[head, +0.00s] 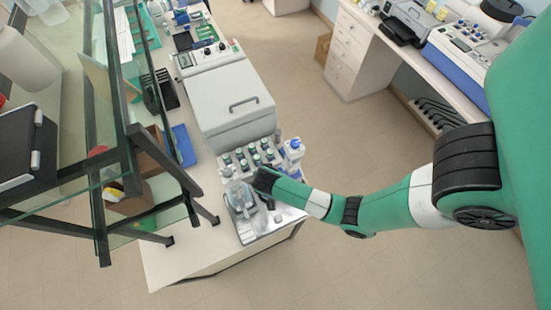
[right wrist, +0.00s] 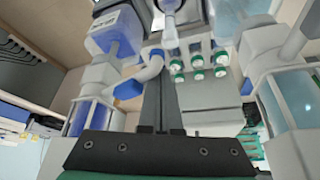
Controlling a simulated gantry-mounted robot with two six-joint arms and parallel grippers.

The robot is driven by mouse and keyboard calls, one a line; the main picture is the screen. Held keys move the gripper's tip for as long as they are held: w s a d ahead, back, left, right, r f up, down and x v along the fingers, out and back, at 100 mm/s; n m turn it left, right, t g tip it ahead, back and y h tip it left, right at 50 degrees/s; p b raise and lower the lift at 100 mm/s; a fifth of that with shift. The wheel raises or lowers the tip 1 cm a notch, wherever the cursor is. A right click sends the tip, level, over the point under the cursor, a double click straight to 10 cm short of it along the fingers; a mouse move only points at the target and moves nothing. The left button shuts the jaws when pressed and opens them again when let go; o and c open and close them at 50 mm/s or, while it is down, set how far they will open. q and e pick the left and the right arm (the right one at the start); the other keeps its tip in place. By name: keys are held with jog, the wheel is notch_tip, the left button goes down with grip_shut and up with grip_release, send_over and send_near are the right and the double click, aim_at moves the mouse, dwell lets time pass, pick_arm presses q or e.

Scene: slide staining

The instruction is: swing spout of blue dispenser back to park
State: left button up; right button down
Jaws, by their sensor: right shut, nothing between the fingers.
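The blue dispenser stands at the right of the bench group in the head view, with a white body and blue top (head: 293,147). In the right wrist view its blue-filled part (right wrist: 116,32) is at upper left. A white curved spout with a blue end (right wrist: 129,89) shows beside it, just left of my fingers. My right gripper (head: 263,181) reaches in from the right over the tray; in the right wrist view its fingers (right wrist: 161,105) are together and empty. I cannot tell whether they touch the spout. My left gripper is not in view.
A clear dispenser (head: 238,194) stands left of my right gripper; a pale teal one (right wrist: 296,100) is at right in the wrist view. Several green-capped bottles (head: 249,156) stand behind. A metal tray (head: 250,232) lies below, and a grey lidded machine (head: 228,100) stands beyond.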

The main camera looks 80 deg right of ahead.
jog(key=shift+s+a, duration=0.1)
jog(key=shift+s+a, duration=0.6)
jog(key=shift+s, duration=0.15)
jog(key=shift+s+a, duration=0.25)
jog(key=shift+s, duration=0.3)
jog(key=shift+s+a, duration=0.25)
jog(key=shift+s, duration=0.25)
jog(key=shift+s+a, duration=0.25)
jog(key=shift+s, duration=0.9)
